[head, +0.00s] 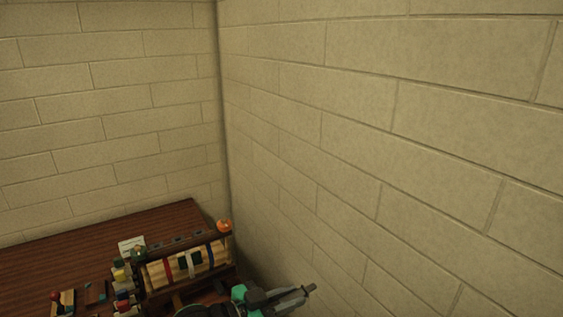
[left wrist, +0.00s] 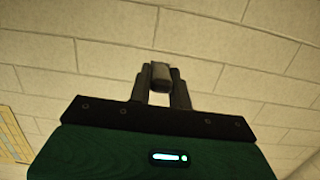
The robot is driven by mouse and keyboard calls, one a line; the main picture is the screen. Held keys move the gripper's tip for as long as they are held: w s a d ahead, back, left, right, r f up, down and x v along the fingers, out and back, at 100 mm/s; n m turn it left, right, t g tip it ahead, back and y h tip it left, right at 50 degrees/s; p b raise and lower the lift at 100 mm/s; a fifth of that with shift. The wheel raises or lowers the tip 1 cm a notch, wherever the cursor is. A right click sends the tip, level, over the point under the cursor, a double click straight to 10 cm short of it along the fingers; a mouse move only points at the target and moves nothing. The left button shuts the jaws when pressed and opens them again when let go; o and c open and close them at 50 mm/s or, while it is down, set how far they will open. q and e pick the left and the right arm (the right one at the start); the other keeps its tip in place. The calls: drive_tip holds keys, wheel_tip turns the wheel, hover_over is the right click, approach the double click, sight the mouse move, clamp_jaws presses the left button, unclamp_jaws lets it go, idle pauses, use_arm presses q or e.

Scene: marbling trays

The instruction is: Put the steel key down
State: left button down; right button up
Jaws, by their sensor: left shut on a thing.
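My left gripper (head: 300,293) is at the bottom of the head view, in front of the right wall. In the left wrist view its two dark fingers (left wrist: 161,88) are closed on a small grey piece, the steel key (left wrist: 160,74). Only a blunt end of the key shows; the fingers hide the rest. In the head view a small grey tip (head: 312,287) sticks out past the fingers to the right. The key is held up in the air, with only wall behind it in the wrist view. My right gripper is not in view.
A dark wooden table (head: 70,248) fills the lower left corner. A wooden rack (head: 158,273) with coloured bands stands on it, with an orange round thing (head: 224,226) at its right end. Small coloured items lie left of the rack. Brick walls meet behind.

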use_arm(q)
drive_tip(key=shift+s+r+n+t+y, duration=0.55)
drive_tip(key=shift+r+n+t, duration=0.35)
drive_tip(key=shift+t, duration=0.1)
drive_tip(key=s+a+f+n+t+y, duration=0.3)
drive_tip(key=a+f+n+y, duration=0.2)
drive_tip(key=a, duration=0.6)
drive_tip(key=s+a+f+n+t+y, duration=0.2)
drive_tip(key=a+f+n+y, duration=0.3)
drive_tip(key=a, duration=0.6)
drive_tip(key=shift+s+a+f+t+y, duration=0.4)
drive_tip(key=shift+s+f+y, duration=0.25)
drive_tip(key=shift+f+y, duration=0.6)
